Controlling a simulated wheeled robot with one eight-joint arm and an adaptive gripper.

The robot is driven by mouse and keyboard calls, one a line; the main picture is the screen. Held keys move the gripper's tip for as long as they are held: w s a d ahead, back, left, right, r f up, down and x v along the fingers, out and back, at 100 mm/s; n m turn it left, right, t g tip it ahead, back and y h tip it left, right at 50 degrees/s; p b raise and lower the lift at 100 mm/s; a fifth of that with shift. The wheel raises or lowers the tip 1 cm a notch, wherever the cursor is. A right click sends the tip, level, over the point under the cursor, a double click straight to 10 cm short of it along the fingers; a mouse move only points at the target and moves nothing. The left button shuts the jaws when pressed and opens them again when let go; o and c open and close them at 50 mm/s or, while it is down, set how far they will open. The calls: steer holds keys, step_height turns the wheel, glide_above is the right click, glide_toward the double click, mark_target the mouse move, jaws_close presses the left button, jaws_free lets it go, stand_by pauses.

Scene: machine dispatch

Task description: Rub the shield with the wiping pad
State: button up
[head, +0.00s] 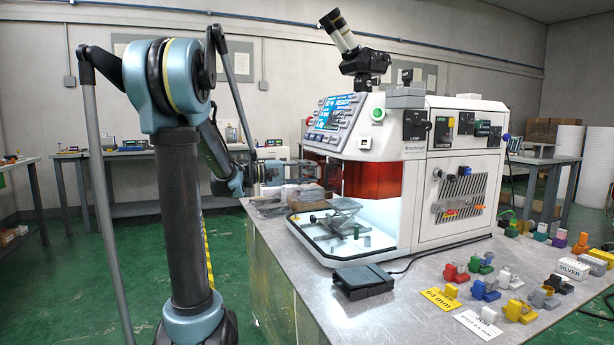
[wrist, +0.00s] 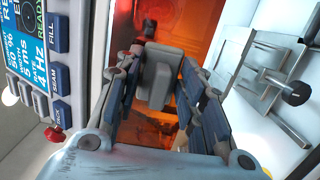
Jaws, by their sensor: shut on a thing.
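The shield is the orange-red see-through panel (head: 372,180) on the front of the white machine. In the wrist view the shield (wrist: 190,40) fills the middle behind the fingers. My gripper (head: 275,172) is at the shield's left side in the head view. In the wrist view my gripper (wrist: 160,72) is shut on a grey block, which I take to be the wiping pad (wrist: 156,88). The pad is in front of the shield; I cannot tell whether it touches. In the head view the pad is too small to make out clearly.
The white machine (head: 455,190) stands on a metal table (head: 330,300). Its control panel (head: 338,112) is above the shield; a small lift stage (head: 335,215) is below it. A black pedal (head: 362,281) and several coloured fixtures (head: 485,290) lie on the table.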

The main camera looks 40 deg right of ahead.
steer(key=w+d, duration=0.2)
steer(key=w, duration=0.6)
steer(key=shift+d, duration=0.3)
stand_by(0.6)
steer(key=shift+r, duration=0.2)
steer(key=shift+s+a, duration=0.75)
steer(key=shift+s, duration=1.55)
steer(key=shift+s+a, duration=0.7)
steer(key=shift+s, duration=1.6)
steer(key=shift+s+a, duration=0.75)
steer(key=shift+s, duration=1.55)
steer(key=shift+w+d, duration=0.2)
steer(key=shift+w, duration=0.7)
steer(key=shift+w+d, duration=0.2)
steer(key=shift+w, duration=0.7)
steer(key=w+d, duration=0.3)
steer(key=w, duration=0.7)
steer(key=shift+d, duration=0.35)
